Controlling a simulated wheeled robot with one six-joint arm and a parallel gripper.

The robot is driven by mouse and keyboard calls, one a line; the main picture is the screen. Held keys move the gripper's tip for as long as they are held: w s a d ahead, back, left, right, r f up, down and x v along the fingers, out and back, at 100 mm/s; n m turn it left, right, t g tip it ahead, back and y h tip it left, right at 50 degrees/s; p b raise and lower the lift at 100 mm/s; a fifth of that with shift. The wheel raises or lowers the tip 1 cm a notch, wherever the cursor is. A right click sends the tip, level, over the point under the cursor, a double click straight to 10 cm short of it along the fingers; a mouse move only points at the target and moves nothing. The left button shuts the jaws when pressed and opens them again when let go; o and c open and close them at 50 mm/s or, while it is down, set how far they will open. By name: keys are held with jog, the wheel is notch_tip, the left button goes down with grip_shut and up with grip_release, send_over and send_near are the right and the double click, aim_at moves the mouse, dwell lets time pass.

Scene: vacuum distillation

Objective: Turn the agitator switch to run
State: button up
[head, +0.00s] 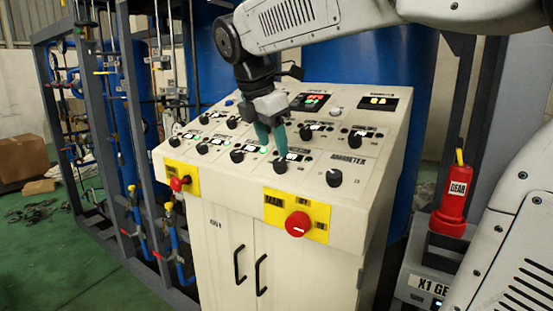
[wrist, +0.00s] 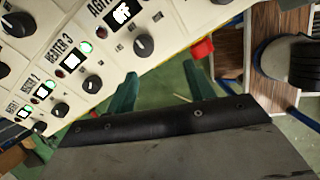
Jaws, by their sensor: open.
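The agitator switch is a black round knob on the sloped control panel, in the front row in the head view (head: 281,165).
Similar knobs for the heaters, such as heater 3 (wrist: 93,84), line the same row to the left. Another knob (head: 334,177) is to the right. A red emergency button (head: 298,224) and a red key-like switch (head: 177,184) stick out of the front. Blue tanks stand behind.

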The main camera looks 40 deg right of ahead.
aim_at(278, 162)
jog(key=w+d+f, duration=0.1)
jog(key=f, duration=0.1)
jog(key=w+d+f+n, duration=0.1)
jog(key=f, duration=0.1)
jog(key=w+d+f+n, duration=0.1)
jog(key=f, duration=0.1)
jog(key=shift+d, duration=0.25)
jog(key=c, duration=1)
